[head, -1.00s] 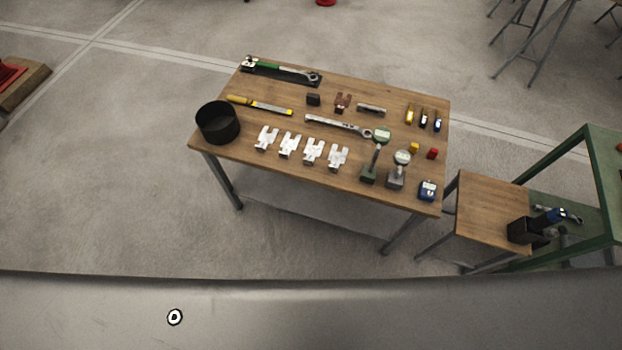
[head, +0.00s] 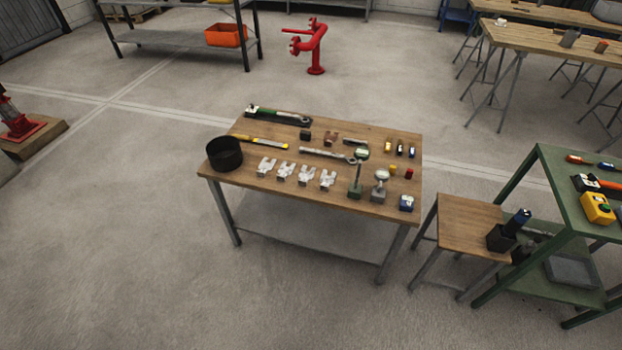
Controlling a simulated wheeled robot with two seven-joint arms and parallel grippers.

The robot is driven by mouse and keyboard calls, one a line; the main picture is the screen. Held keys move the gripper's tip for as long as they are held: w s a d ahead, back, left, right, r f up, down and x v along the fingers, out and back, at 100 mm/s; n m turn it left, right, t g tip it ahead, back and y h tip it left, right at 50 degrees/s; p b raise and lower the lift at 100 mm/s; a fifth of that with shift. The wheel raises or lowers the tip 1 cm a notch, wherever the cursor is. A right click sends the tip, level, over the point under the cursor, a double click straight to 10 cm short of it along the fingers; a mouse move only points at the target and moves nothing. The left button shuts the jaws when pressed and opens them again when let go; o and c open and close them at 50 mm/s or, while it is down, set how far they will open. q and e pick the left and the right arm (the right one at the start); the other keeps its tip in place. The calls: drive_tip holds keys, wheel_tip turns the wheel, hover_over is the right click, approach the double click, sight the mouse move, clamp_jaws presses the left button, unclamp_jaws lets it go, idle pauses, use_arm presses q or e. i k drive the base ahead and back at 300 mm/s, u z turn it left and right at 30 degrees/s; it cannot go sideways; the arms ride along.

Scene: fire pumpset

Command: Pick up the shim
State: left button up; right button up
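Several pale, slotted metal shims stand in a row along the near side of the wooden table: the leftmost shim (head: 266,166), a second shim (head: 285,171), a third shim (head: 306,175) and the rightmost shim (head: 328,180). They lie apart from each other, between a black round bin and two dial gauges on stands. Neither of my grippers shows in the head view.
The wooden table (head: 240,182) also holds the black bin (head: 225,153), a torque wrench (head: 278,115), a yellow-handled tool (head: 262,142) and a dial gauge (head: 381,183). A wooden stool (head: 468,220) and a green shelf cart (head: 560,210) stand at the right. The floor in front is clear.

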sight(305, 175)
drive_tip(key=z, duration=0.5)
drive_tip(key=i, duration=0.45)
drive_tip(key=z, duration=0.4)
